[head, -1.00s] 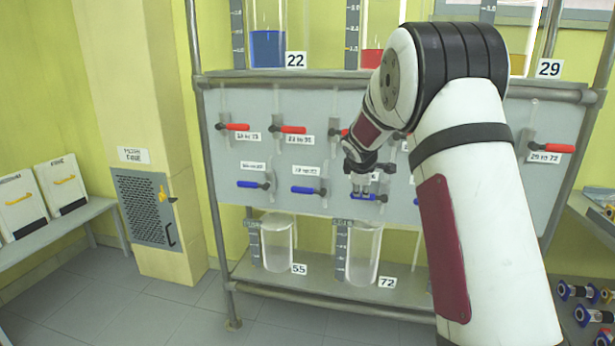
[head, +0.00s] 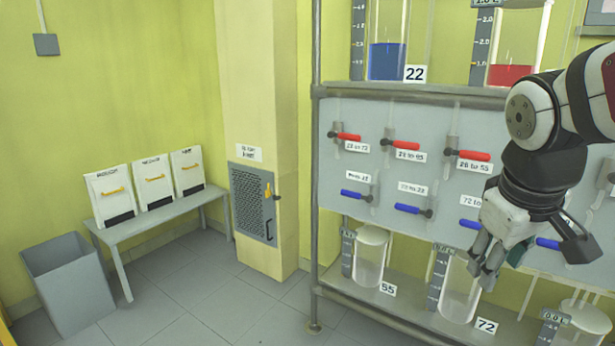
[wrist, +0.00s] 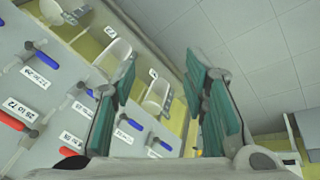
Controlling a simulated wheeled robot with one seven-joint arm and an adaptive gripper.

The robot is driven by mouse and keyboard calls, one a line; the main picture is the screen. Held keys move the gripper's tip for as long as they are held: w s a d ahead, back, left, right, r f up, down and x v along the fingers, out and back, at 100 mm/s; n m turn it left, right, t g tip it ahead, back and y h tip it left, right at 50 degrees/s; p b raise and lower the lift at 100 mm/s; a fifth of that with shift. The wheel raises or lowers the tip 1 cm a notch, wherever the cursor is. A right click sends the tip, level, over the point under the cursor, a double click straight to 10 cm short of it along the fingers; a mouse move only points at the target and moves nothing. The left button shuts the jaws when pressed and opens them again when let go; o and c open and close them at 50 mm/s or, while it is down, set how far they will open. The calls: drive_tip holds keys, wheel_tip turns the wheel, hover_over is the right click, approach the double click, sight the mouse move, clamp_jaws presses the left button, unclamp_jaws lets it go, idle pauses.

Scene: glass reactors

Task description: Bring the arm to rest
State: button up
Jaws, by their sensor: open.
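My gripper (head: 490,262) hangs at the right of the head view, in front of the reactor rack, with its fingers pointing down. In the wrist view my gripper (wrist: 165,85) shows two teal-padded fingers wide apart with nothing between them. The grey valve panel (head: 345,120) carries red handles (head: 408,145) in an upper row and blue handles (head: 408,208) in a lower row. In the head view, my gripper partly covers the lower handles at the right and stands in front of the glass vessel (head: 458,300) labelled 72.
Upper vessels hold blue liquid (head: 388,62) and red liquid (head: 508,75). An empty lower vessel (head: 370,262) stands by label 55. At left are a bench (head: 160,212) with three white boxes, a grey bin (head: 70,285) and a vented cabinet (head: 252,205). The floor between is clear.

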drive_tip(key=s+a+f+m+g+y, duration=0.15)
drive_tip(key=s+a, duration=0.25)
drive_tip(key=s, duration=0.6)
drive_tip(key=s+a+f+m+g+y, duration=0.1)
drive_tip(key=s+a+f, duration=0.25)
drive_tip(key=s, duration=0.65)
wheel_tip(320, 180, up, 15)
drive_tip(key=t+p, duration=0.3)
drive_tip(key=p, duration=1)
drive_tip(key=shift+a+f, duration=0.15)
drive_tip(key=shift+a, duration=0.1)
